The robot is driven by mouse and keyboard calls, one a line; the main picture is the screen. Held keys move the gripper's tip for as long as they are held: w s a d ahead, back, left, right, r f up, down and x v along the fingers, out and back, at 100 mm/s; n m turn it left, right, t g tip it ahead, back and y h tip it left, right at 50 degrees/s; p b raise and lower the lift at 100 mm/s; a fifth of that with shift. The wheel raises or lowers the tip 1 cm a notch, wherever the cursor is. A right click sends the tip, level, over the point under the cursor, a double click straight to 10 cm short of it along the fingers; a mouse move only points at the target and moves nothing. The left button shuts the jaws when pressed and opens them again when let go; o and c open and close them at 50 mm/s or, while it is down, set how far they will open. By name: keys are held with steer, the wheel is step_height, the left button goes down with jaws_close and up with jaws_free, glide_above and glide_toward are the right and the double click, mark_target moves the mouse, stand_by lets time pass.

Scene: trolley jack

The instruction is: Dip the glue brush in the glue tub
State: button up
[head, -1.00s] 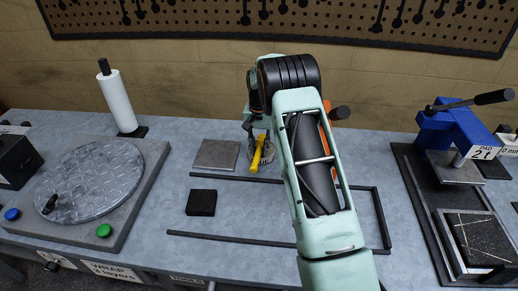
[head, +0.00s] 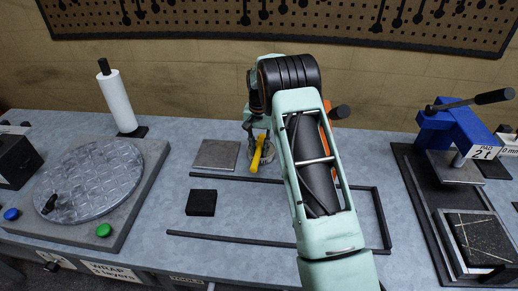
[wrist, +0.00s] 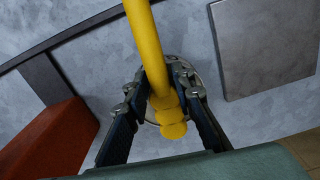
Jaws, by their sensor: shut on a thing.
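A brush with a yellow handle (head: 257,153) is held in my gripper (head: 263,131), low over the back middle of the bench. In the wrist view, the yellow handle (wrist: 148,45) runs between the two fingers of my gripper (wrist: 162,95), which is shut on it. The bristles are hidden. A round, pale grey tub (head: 243,163) stands directly behind and below the brush. Its rim (wrist: 152,113) shows around the fingers in the wrist view. I cannot tell whether the brush tip is inside the tub.
A flat grey plate (head: 217,154) lies close left of the tub, and a black block (head: 201,202) lies nearer. A dark frame (head: 230,238) lies on the bench. A turntable (head: 92,180) is at left, and a blue press (head: 447,130) at right.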

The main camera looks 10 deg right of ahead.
mark_target(259, 148)
steer(key=shift+r+p, duration=1.7)
steer(key=shift+r, duration=1.75)
